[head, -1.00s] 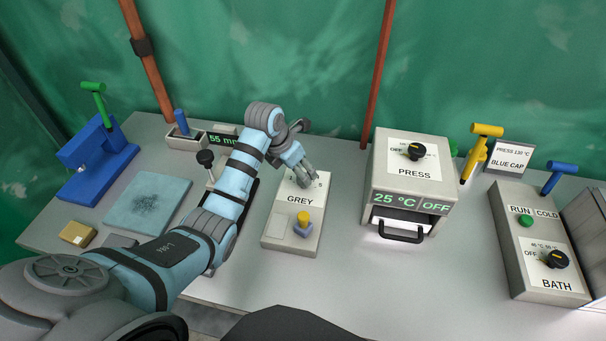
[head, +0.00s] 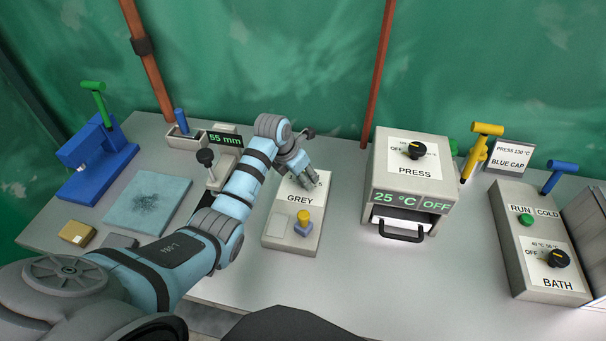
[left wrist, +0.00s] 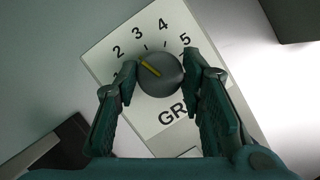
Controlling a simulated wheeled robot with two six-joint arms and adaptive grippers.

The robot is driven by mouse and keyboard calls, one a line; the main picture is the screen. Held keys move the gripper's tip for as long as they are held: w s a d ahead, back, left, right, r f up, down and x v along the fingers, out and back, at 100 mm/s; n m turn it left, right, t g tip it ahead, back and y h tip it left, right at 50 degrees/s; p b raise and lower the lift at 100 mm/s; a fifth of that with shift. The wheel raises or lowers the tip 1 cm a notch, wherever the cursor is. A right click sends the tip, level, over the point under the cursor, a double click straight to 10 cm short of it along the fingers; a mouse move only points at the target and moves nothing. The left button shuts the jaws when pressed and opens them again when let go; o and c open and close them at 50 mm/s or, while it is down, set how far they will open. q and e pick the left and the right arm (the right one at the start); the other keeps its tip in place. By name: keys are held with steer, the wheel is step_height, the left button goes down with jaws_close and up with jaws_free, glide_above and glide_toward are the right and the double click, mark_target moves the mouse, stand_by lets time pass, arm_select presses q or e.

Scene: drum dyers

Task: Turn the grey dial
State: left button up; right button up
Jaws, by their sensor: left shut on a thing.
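The grey box (head: 272,234) stands on the bench, its panel marked GREY. Its round grey dial (left wrist: 160,74) shows in the left wrist view, with a yellow pointer line aimed up and left, between the 2 and the 3. My left gripper (left wrist: 159,82) is over the box, its two fingers on either side of the dial, shut on it. In the head view the left gripper (head: 303,178) hides the dial. My right gripper is not in view.
A yellow-topped knob (head: 304,216) sits at the near end of the grey box. The PRESS box (head: 385,185) stands to the right. A lever stand with a 55 mm display (head: 225,139) stands behind my left arm. Bare bench lies in front.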

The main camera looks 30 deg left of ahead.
arm_select(q)
steer(key=m+b, duration=0.1)
steer(key=m+h+b, duration=0.1)
steer(key=m, duration=0.1)
steer(key=shift+w+a+f+m+g+b, duration=0.1)
steer(key=shift+a+f+m+g+b, duration=0.05)
steer(key=shift+m+g+b, duration=0.2)
steer(key=m+g+h+b, duration=0.1)
steer(key=m+b, duration=0.2)
steer(key=b, duration=0.1)
steer(key=m+g+b, duration=0.1)
steer(key=m+b, duration=0.2)
steer(key=shift+w+m+h+b, duration=0.15)
steer(key=shift+m+h+b, duration=0.2)
steer(key=shift+h, duration=0.05)
steer(key=shift+m+g+b, duration=0.45)
steer(key=shift+m+b, duration=0.65)
steer(key=shift+b, duration=0.05)
steer(key=shift+r, duration=0.2)
steer(key=o, duration=1.1)
steer(key=v, duration=1.2)
steer(key=shift+a, duration=0.1)
